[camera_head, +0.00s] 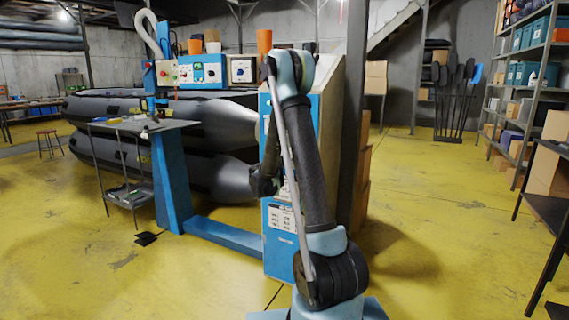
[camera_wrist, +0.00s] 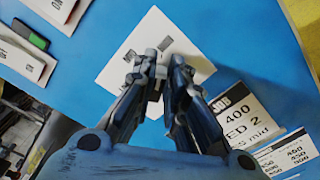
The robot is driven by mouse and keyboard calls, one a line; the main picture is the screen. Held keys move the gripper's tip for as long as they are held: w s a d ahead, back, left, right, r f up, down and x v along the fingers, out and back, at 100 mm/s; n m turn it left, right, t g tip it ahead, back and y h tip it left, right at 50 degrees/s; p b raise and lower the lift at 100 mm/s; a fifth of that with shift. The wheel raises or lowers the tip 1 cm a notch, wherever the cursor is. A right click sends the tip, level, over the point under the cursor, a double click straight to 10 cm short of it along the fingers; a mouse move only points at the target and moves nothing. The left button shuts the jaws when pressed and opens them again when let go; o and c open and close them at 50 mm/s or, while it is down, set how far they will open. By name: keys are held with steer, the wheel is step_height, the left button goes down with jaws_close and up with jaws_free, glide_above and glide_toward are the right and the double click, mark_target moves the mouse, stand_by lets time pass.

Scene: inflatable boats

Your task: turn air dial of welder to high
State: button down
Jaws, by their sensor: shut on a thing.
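The welder is a blue machine with a tall cabinet (camera_head: 283,225), partly behind my arm in the head view. In the wrist view its blue panel (camera_wrist: 225,45) fills the background. A tilted white label plate (camera_wrist: 125,62) lies on it, and my gripper (camera_wrist: 160,68) is over this plate. The fingers are close together around a small grey knob at the plate, seemingly the air dial; the fingertips hide most of it, so its pointer and setting cannot be read.
A green switch (camera_wrist: 30,35) and other white labels sit on the panel. Printed cards (camera_wrist: 245,122) are at the right. In the head view, grey inflatable boats (camera_head: 215,125) lie behind the welder and a small work table (camera_head: 140,125). Yellow floor is open at the right.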

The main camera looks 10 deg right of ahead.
steer(key=shift+s, duration=0.15)
steer(key=c, duration=1.6)
jaws_free()
steer(key=v, duration=1.1)
steer(key=shift+s+a, duration=0.25)
steer(key=shift+s, duration=0.05)
steer(key=shift+d+f, duration=0.1)
